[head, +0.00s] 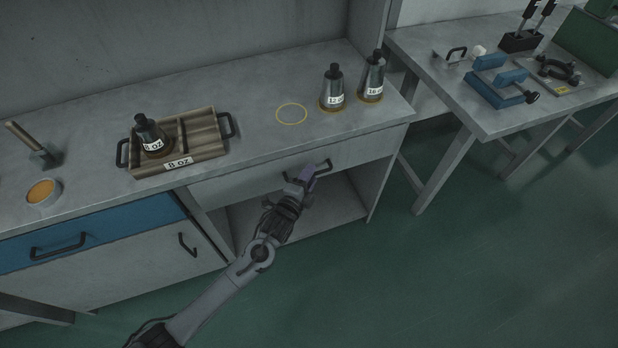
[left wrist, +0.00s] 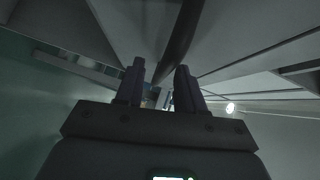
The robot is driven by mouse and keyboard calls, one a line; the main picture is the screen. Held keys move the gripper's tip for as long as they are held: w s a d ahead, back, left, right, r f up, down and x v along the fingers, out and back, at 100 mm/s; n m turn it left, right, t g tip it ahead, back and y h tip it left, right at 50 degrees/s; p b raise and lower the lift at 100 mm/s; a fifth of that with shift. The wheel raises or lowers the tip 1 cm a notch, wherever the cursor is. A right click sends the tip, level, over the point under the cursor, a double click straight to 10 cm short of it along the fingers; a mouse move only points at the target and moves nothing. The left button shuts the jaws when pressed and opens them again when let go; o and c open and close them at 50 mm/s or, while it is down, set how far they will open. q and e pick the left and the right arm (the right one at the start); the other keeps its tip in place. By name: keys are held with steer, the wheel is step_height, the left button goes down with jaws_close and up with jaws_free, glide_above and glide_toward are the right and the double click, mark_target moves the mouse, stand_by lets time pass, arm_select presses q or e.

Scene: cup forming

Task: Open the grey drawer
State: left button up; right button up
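The grey drawer (head: 245,185) sits under the grey worktop, above an open shelf space. Its front looks flush with the cabinet, so it appears shut. Its dark bar handle (head: 325,165) shows just past my left gripper (head: 303,180), which is at the drawer front and hides part of the handle. In the left wrist view, the two fingers of my left gripper (left wrist: 158,88) stand apart, and the dark handle (left wrist: 182,40) runs in toward the gap between them. I cannot tell whether they touch it. My right gripper is in neither view.
A blue drawer (head: 110,232) is at left. A second table (head: 450,85) with tools stands right. The floor ahead is clear.

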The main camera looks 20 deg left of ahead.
arm_select(q)
jaws_close()
stand_by(0.3)
steer(key=s+d+p, duration=1.3)
steer(key=s+d, duration=0.6)
steer(key=s, duration=0.2)
